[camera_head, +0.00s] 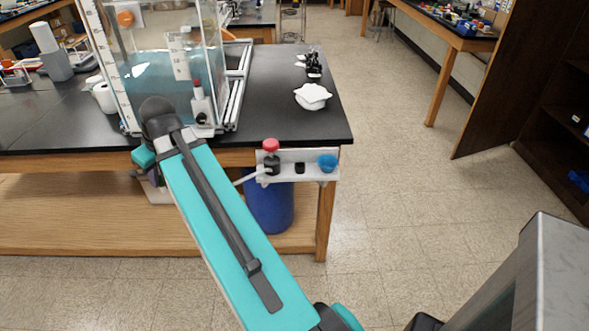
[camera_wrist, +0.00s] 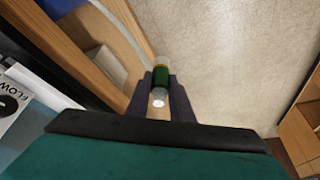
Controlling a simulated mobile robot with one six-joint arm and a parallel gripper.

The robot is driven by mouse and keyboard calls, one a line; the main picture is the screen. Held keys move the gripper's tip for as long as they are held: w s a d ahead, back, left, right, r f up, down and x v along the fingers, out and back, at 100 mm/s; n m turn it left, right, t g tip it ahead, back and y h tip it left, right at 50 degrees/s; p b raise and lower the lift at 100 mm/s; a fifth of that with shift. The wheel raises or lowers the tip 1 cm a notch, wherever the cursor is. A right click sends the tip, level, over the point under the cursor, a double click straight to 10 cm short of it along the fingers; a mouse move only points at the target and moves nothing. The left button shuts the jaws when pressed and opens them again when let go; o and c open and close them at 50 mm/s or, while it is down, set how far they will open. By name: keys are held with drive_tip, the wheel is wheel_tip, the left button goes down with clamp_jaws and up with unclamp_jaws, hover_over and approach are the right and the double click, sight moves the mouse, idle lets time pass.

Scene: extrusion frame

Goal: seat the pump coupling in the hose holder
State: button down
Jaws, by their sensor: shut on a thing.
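In the wrist view my gripper (camera_wrist: 161,92) is shut on a small cylinder, the pump coupling (camera_wrist: 161,76), with a green middle and pale ends. It sits between the two dark fingers, with the floor and a wooden bench part behind it. In the head view my arm crosses in front of the bench and hides most of the gripper and the coupling. A white rack (camera_head: 318,178) is on the bench's front edge, right of my arm. It carries a red-capped dark bottle (camera_head: 271,158), a small black piece (camera_head: 299,168) and a blue cup (camera_head: 327,163). I cannot tell which part is the hose holder.
A clear tank (camera_head: 165,60) in a metal frame stands on the black bench top (camera_head: 275,75). White filter-like sheets (camera_head: 312,96) lie near its right edge. A blue drum (camera_head: 272,207) stands under the bench. Floor to the right is open. A label reading FLOW (camera_wrist: 12,98) shows in the wrist view.

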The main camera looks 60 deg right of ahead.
drive_tip(key=s+d+f, duration=0.1)
drive_tip(key=s+d, duration=0.4)
drive_tip(key=d, duration=0.3)
drive_tip(key=s+d+f, duration=0.2)
drive_tip(key=s+d, duration=0.3)
drive_tip(key=d, duration=0.3)
drive_tip(key=s+d+f+n, duration=0.1)
drive_tip(key=s+d+f, duration=0.1)
drive_tip(key=s+d, duration=0.4)
drive_tip(key=d, duration=0.2)
drive_tip(key=shift+d+f+p, duration=0.2)
drive_tip(key=shift+d+p, duration=0.15)
drive_tip(key=s+d+p, duration=0.1)
drive_tip(key=s+d, duration=0.1)
drive_tip(key=d, duration=0.3)
drive_tip(key=s+d+f+p, duration=0.1)
drive_tip(key=s+d, duration=0.1)
drive_tip(key=d, duration=0.3)
drive_tip(key=s+d+p, duration=0.2)
drive_tip(key=d, duration=0.2)
drive_tip(key=shift+d+f, duration=0.25)
drive_tip(key=shift+d, duration=0.15)
drive_tip(key=shift+f+p, duration=0.75)
drive_tip(key=shift+f, duration=1)
